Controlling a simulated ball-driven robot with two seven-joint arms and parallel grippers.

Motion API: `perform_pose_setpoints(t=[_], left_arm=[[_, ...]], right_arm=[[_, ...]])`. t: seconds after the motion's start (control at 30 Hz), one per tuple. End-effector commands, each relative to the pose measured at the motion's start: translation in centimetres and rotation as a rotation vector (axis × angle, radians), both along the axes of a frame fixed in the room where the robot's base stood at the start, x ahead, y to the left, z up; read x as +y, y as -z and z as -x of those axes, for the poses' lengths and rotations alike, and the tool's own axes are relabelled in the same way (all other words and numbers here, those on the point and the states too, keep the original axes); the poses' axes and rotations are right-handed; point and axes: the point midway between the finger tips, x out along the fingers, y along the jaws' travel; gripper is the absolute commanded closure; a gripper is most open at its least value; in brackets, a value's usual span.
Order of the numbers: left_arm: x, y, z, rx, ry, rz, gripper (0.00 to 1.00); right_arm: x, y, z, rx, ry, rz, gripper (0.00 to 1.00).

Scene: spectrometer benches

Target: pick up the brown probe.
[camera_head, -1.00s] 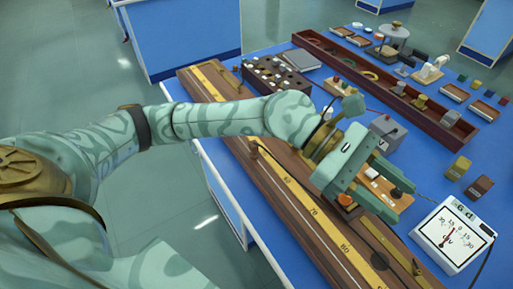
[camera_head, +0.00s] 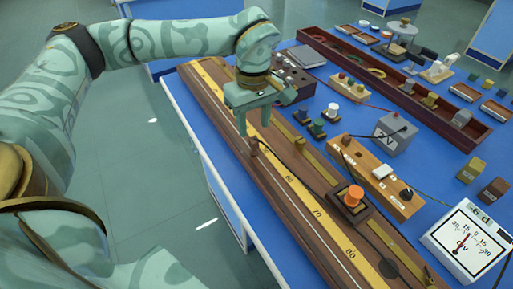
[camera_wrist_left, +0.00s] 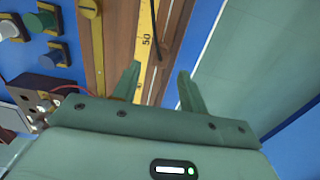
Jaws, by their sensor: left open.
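The brown probe (camera_head: 254,148) stands upright on the long wooden ruler board (camera_head: 212,101), with a dark cord running from it along the yellow scale. My left gripper (camera_head: 253,126) is open and empty, fingers pointing down. In the head view its fingertips appear just above and behind the probe; the exact gap is hard to tell. A dark cord (camera_wrist_left: 162,35) shows there, but I cannot make out the probe. My right gripper is not in view.
An orange knob (camera_head: 354,194) on a dark block sits farther along the board. A wooden switch box (camera_head: 381,180), a grey box (camera_head: 391,133), a meter (camera_head: 461,242) and a long compartment tray (camera_head: 391,91) stand to the right. Open floor lies left of the blue bench.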

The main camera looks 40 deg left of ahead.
Motion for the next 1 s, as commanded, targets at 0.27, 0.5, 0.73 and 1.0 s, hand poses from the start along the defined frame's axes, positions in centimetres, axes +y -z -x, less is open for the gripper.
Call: perform_pose_setpoints(t=[0.27,0.5,0.73,1.0], left_arm=[[0.0,2.4,0.0,0.0,0.001,0.001,0.57],[-0.1,6.4,0.1,0.004,0.001,0.001,0.57],[-0.1,6.4,0.1,-0.003,0.001,0.001,0.57],[-0.1,6.4,0.1,-0.003,0.001,0.001,1.0]], right_arm=[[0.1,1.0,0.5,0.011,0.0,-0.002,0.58],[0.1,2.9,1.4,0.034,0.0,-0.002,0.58],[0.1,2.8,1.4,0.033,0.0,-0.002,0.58],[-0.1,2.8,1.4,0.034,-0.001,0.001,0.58]])
